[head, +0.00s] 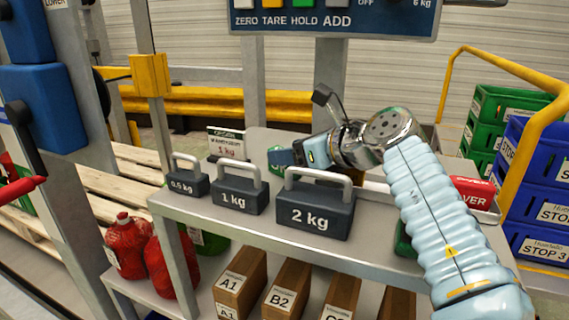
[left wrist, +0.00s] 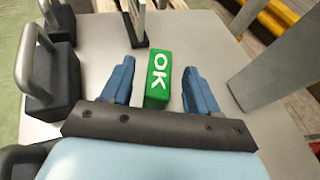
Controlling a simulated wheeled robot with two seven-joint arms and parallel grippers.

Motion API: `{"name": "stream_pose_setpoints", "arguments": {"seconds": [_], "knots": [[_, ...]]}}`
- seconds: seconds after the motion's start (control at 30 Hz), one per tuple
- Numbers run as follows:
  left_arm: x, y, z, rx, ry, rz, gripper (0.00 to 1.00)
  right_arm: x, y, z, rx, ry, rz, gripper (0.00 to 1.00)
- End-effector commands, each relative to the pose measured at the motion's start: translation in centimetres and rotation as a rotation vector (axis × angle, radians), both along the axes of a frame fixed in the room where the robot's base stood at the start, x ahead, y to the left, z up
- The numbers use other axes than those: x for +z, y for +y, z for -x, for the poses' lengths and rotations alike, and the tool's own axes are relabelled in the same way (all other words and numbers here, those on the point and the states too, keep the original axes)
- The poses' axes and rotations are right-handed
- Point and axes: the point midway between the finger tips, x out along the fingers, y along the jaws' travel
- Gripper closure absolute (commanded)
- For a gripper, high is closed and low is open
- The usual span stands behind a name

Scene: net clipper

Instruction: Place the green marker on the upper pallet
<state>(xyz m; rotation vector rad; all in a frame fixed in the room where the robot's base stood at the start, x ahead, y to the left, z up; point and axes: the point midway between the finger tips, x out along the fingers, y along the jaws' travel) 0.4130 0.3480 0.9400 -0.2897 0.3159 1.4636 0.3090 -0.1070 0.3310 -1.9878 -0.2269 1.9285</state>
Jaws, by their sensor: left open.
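The green marker, a block with white "OK" lettering (left wrist: 158,78), stands on the grey table top between the two blue fingers of my left gripper (left wrist: 155,85). The fingers are open, with a gap on each side of it. In the head view my left gripper (head: 284,157) reaches in from the right behind the 2 kg weight, and one finger partly hides the marker. Wooden pallets (head: 128,183) lie to the left, partly behind a grey post; the upper one's slats show. My right gripper is not in view.
Weights of 0.5 kg (head: 188,183), 1 kg (head: 240,197) and 2 kg (head: 315,217) line the table's front edge. Grey posts (head: 150,80) stand between table and pallets. Blue crates (head: 545,210) are at right.

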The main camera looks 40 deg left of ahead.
Motion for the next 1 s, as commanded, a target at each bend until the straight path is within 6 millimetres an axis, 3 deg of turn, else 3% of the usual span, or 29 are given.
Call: {"name": "stream_pose_setpoints", "arguments": {"seconds": [0.13, 0.5, 0.77, 1.0], "knots": [[0.0, 0.0, 0.0, 0.0, 0.0, 0.0, 0.44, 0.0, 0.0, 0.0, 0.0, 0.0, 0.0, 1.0], [0.0, -0.1, 0.0, -0.001, 0.0, 0.0, 1.0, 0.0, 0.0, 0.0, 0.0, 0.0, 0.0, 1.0], [0.2, -0.1, 0.0, -0.001, 0.0, 0.0, 1.0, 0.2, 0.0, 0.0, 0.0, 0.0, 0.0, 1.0], [2.2, 0.2, 0.7, -0.001, 0.0, 0.003, 1.0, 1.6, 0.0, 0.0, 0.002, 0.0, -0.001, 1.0]]}}
